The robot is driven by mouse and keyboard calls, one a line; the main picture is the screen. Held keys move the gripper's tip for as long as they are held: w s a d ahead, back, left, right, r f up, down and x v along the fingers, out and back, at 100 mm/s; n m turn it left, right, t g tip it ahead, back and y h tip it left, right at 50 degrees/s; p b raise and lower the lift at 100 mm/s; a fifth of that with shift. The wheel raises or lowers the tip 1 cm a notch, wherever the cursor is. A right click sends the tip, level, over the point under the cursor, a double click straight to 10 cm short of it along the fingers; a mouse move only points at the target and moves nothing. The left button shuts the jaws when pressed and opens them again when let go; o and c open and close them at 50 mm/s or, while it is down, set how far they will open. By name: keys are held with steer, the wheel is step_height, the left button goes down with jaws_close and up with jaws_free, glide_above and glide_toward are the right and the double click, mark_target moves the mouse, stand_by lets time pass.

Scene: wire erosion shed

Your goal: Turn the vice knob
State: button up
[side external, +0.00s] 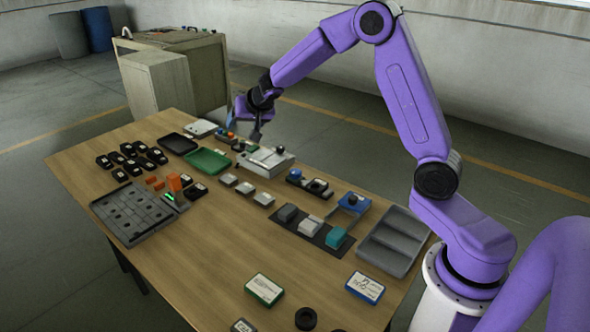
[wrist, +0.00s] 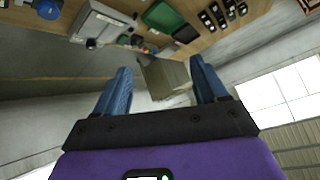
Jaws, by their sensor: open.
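My gripper (side external: 246,124) is open and empty above the far edge of the table; its two blue fingers stand wide apart in the wrist view (wrist: 160,70). A blue fixture (side external: 350,204) with a dark round knob on top sits on the right part of the table, well away from my gripper; it looks like the vice. A blue round part shows at the top left of the wrist view (wrist: 48,9). A light grey box (side external: 265,160) with a dark ball-like knob (side external: 281,150) is nearer my gripper; it also shows in the wrist view (wrist: 100,22). Neither knob is touched.
A green tray (side external: 208,161) and a black tray (side external: 177,143) lie left of the grey box. Several black blocks, orange parts and a grey slotted plate (side external: 130,215) are at left. A grey compartment tray (side external: 393,240) is at right. Cabinets stand behind the table.

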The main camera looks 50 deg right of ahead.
steer(key=s+d+f+m+g+h, duration=0.1)
steer(key=d+f+m+g+h, duration=0.15)
steer(key=d+f, duration=0.45)
steer(key=m+g, duration=0.3)
steer(key=g, duration=0.1)
glide_toward(295, 171)
steer(key=shift+y, duration=0.35)
steer(key=x, duration=0.8)
steer(key=shift+d, duration=0.35)
steer(key=c, duration=1.1)
steer(key=shift+o, duration=0.2)
